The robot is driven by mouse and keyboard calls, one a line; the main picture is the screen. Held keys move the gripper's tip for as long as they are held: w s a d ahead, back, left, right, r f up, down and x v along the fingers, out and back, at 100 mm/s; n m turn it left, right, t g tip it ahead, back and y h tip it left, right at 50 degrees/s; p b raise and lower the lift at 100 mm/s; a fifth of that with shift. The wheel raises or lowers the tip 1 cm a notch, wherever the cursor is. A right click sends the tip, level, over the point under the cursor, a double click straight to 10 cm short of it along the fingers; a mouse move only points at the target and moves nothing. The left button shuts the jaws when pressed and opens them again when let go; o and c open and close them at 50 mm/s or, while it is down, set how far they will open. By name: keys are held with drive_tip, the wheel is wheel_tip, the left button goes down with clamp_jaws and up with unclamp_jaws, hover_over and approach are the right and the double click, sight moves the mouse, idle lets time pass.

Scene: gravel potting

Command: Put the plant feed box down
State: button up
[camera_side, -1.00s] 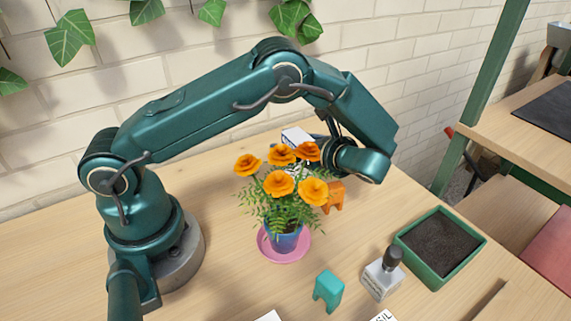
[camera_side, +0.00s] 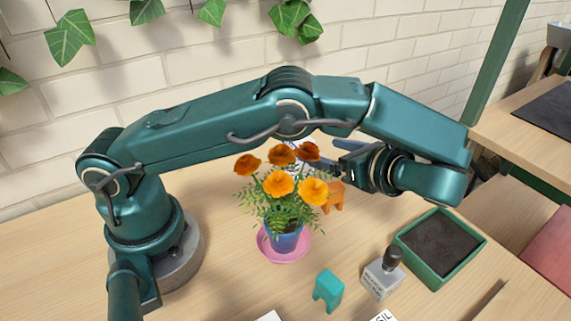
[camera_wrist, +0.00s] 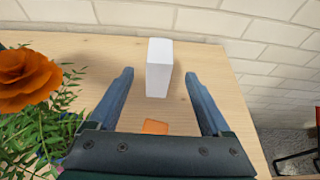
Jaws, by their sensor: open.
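The plant feed box (camera_wrist: 159,68) stands upright on the bench in the wrist view, showing plain white faces. It lies ahead of my gripper (camera_wrist: 159,76), lined up between the two blue fingers, with a gap on either side. The fingers are spread and hold nothing. In the side view my gripper (camera_side: 336,158) points left, behind the orange flowers (camera_side: 280,170). There the box is mostly or wholly hidden behind the flowers and my arm.
An orange figure (camera_side: 334,197) stands below my gripper. The flowers' blue pot stands on a pink saucer (camera_side: 263,247). The brick wall (camera_side: 220,60) is behind.

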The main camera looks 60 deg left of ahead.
drive_tip(key=s+a+r+n+h, duration=0.3)
drive_tip(key=s+r+n+h, duration=0.3)
drive_tip(key=r+n+h, duration=0.1)
drive_tip(key=s+d+n+t+h, duration=0.3)
drive_tip(key=s+n+t+h, duration=0.2)
drive_tip(key=s+n, duration=0.4)
drive_tip(key=shift+d+f+n+t+h, duration=0.2)
drive_tip(key=shift+d+n+t+h, duration=0.1)
drive_tip(key=shift+n+h, duration=0.55)
